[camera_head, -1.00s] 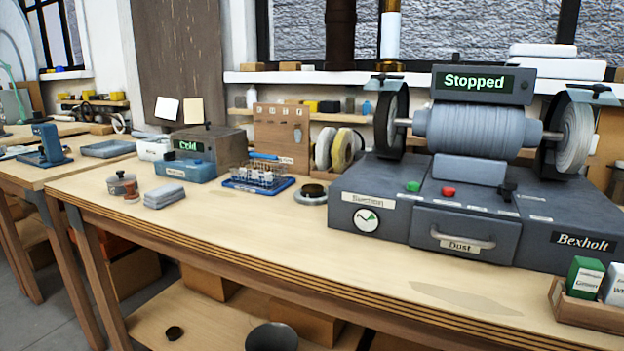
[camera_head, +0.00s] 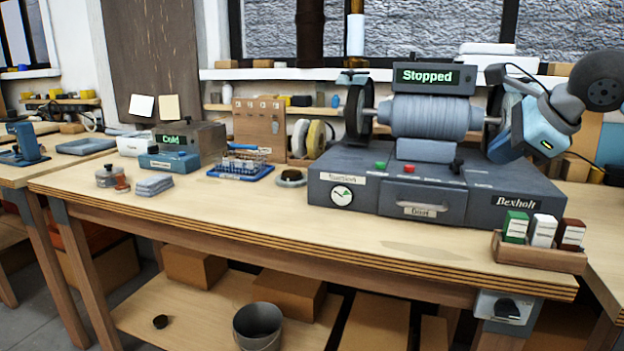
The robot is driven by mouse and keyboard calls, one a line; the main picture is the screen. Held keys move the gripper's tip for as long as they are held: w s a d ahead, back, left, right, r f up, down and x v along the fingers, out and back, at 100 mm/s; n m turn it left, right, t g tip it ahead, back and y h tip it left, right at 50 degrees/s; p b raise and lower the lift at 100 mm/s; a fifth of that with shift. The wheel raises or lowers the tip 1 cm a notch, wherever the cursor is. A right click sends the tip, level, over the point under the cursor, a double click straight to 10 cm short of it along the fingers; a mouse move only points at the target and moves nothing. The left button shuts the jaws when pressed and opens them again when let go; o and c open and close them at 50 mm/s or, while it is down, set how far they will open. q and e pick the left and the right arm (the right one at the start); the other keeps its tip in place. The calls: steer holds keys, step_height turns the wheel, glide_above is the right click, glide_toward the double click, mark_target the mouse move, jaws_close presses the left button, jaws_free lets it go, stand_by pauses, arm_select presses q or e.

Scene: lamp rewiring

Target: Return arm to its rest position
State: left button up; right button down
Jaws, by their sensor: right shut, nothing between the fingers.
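My right arm reaches in from the upper right, with its dark round joint and pale blue wrist in view. My right gripper (camera_head: 502,148) is in front of the right end of the grinding machine (camera_head: 400,190), covering part of its right wheel. It is shut with nothing in it. From this one view I cannot tell whether it touches the machine. My left gripper is not in view. The machine's screen (camera_head: 427,76) reads "Stopped".
A wooden box (camera_head: 540,257) with small cartons stands at the bench's right front. A blue tray with a wire rack (camera_head: 240,168), a grey cloth stack (camera_head: 152,185) and a pegboard (camera_head: 258,130) are to the left. The bench's front middle (camera_head: 300,225) is clear.

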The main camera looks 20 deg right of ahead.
steer(key=a+f+m+g+y, duration=0.25)
steer(key=a+f+y, duration=0.55)
steer(key=a+f, duration=0.45)
steer(key=s+a+f+n+t+p, duration=0.1)
steer(key=s+a+f+n+t, duration=0.3)
steer(key=a+n, duration=0.5)
steer(key=s+a+f+n+t+p, duration=0.1)
steer(key=s+a+f+n+t, duration=0.2)
steer(key=a+f+n, duration=0.65)
steer(key=s+a+f+n+t+p, duration=0.25)
steer(key=a+n+t, duration=0.2)
steer(key=n, duration=0.85)
arm_select(q)
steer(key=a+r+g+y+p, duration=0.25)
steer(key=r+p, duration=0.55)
steer(key=p, duration=1.1)
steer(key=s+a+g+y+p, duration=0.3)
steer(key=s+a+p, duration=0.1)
steer(key=p, duration=1.2)
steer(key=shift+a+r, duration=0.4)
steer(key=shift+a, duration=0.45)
arm_select(e)
steer(key=s+d+r+g+h, duration=0.5)
steer(key=d+r+g, duration=0.1)
steer(key=d+g, duration=0.1)
steer(key=shift+d+h, duration=0.25)
steer(key=shift+h, duration=0.15)
